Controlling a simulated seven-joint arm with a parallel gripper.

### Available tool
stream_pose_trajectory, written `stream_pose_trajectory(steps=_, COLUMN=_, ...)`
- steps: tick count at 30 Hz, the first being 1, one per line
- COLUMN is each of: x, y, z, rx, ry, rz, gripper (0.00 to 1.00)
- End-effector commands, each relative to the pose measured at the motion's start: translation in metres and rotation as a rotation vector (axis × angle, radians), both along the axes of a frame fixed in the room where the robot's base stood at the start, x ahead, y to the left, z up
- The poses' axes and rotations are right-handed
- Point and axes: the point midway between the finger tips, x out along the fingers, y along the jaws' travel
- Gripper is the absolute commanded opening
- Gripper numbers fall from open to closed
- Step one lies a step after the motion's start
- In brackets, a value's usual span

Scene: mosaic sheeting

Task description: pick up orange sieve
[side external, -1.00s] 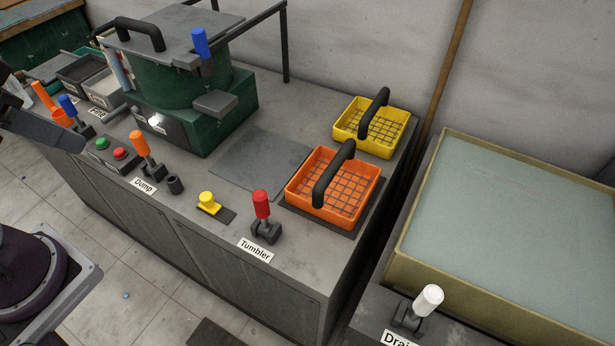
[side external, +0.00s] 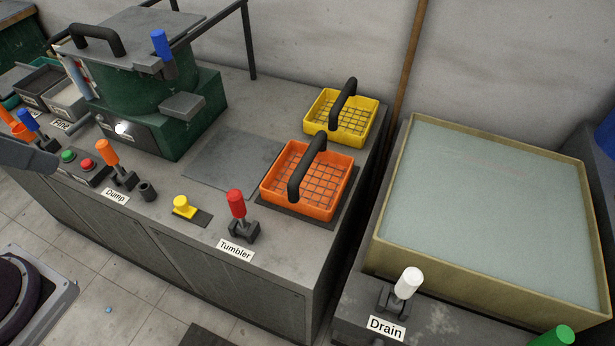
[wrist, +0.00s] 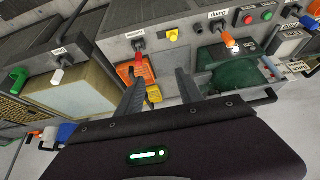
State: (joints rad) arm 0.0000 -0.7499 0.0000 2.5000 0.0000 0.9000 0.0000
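The orange sieve (side external: 333,203) is a square tray with a mesh floor and a black arched handle (side external: 307,168). It sits on a dark pad near the right end of the grey bench in the side external view. In the wrist view the orange sieve (wrist: 125,74) shows beyond the left finger, partly hidden by it. My gripper (wrist: 159,76) is open, with its two fingers apart and nothing between them touching. It is well away from the sieve. The fingers are out of the side external view; only part of my arm shows at the left edge.
A yellow sieve (side external: 366,124) sits behind the orange one. A red Tumbler lever (side external: 237,207) and yellow knob (side external: 183,205) stand in front. A green drum machine (side external: 128,95) is to the left. A large basin (side external: 386,252) lies to the right. A flat grey plate (side external: 232,162) is clear.

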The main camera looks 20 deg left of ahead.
Motion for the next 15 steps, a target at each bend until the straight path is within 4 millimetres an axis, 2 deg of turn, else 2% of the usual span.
stream_pose_trajectory(steps=8, x=0.0, y=0.0, z=0.0, rx=0.0, ry=0.0, rz=0.0, gripper=0.5)
stream_pose_trajectory(steps=10, x=0.006, y=0.001, z=0.001, rx=0.013, ry=-0.004, rz=-0.016, gripper=0.5)
stream_pose_trajectory(steps=11, x=0.014, y=0.002, z=0.003, rx=0.03, ry=-0.011, rz=-0.036, gripper=0.5)
stream_pose_trajectory(steps=13, x=0.048, y=0.007, z=0.007, rx=0.101, ry=-0.039, rz=-0.129, gripper=0.5)
stream_pose_trajectory(steps=14, x=0.068, y=0.009, z=0.008, rx=0.147, ry=-0.056, rz=-0.187, gripper=0.5)
stream_pose_trajectory(steps=15, x=0.1, y=0.012, z=0.008, rx=0.218, ry=-0.084, rz=-0.28, gripper=0.5)
